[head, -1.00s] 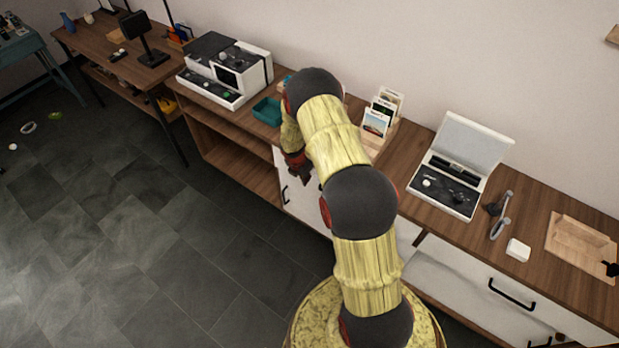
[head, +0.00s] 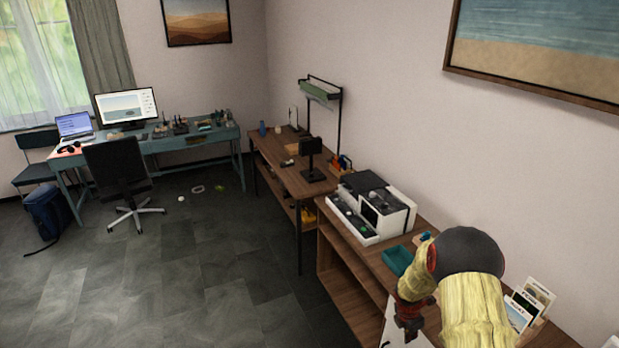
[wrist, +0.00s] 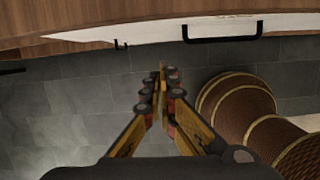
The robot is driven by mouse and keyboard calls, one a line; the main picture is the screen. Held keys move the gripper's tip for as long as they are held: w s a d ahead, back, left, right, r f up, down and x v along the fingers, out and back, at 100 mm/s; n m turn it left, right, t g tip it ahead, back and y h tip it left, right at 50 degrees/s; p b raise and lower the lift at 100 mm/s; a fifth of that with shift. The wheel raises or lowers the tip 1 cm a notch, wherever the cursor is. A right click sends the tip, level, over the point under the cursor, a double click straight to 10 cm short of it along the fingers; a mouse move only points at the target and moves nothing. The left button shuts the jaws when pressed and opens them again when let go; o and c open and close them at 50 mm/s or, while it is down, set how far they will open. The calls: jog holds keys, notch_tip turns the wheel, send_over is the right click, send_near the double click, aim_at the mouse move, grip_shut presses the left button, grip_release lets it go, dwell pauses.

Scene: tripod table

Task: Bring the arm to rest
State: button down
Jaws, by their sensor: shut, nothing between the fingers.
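My gripper (wrist: 161,85) is shut and empty in the wrist view, its fingertips together above the grey tiled floor. Past the fingertips are the wooden counter (wrist: 110,18) and a white front with a black handle (wrist: 222,38). In the head view my gripper (head: 408,325) hangs pointing down at the lower right, in front of the counter's edge, with the bent arm above it. The fingertips are too small there to make out.
A white machine (head: 375,210) and a teal tray (head: 397,260) stand on the counter close to my arm. A card holder (head: 528,303) is to its right. A desk (head: 190,138) and office chair (head: 118,170) are at the far left. The floor (head: 190,270) between is open.

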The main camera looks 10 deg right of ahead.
jog(key=s+a+m+g, duration=0.2)
jog(key=s+m, duration=0.5)
jog(key=s+a+r+m+t+y+b, duration=0.1)
jog(key=s+a+r+m, duration=0.3)
jog(key=r, duration=0.9)
jog(key=s+a+r+m+t+b, duration=0.1)
jog(key=s+a+r+m+t, duration=0.2)
jog(key=s+a+r, duration=0.6)
jog(key=s+a+r+m+t+y+b, duration=0.1)
jog(key=s+a+r+m, duration=0.6)
jog(key=r, duration=1)
jog(key=shift+s+r+t+y+b, duration=0.3)
jog(key=shift+s+t+b, duration=0.2)
jog(key=shift+s+t, duration=0.45)
jog(key=shift+s+d, duration=0.1)
jog(key=shift+d, duration=0.1)
